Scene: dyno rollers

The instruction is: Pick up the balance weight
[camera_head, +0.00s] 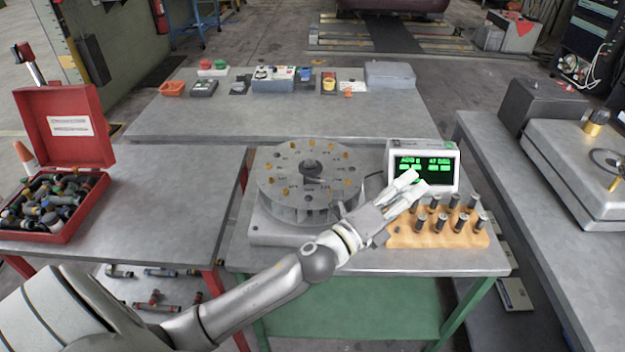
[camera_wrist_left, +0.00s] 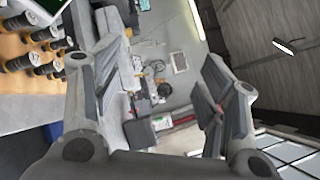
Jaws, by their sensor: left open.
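Several small dark cylinders with light tops, which look like the balance weights (camera_head: 459,223), stand upright in rows on a wooden block (camera_head: 404,239) at the right of the near table. Cylinders with yellowish bands (camera_wrist_left: 50,68) also show at the left edge of the left wrist view. My left gripper (camera_head: 418,182) is over the back left of the block, in front of the display, with its fingers pointing right. Its fingers are apart and nothing is between them in the left wrist view (camera_wrist_left: 163,78). The gripper and wrist hide part of the block. My right gripper is out of view.
A round rotor (camera_head: 310,180) with brass pieces sits left of the block. A green display unit (camera_head: 424,158) stands behind it. A red case (camera_head: 68,118) of parts is on the left table. A grey machine (camera_head: 575,165) is at right. The back table's front is clear.

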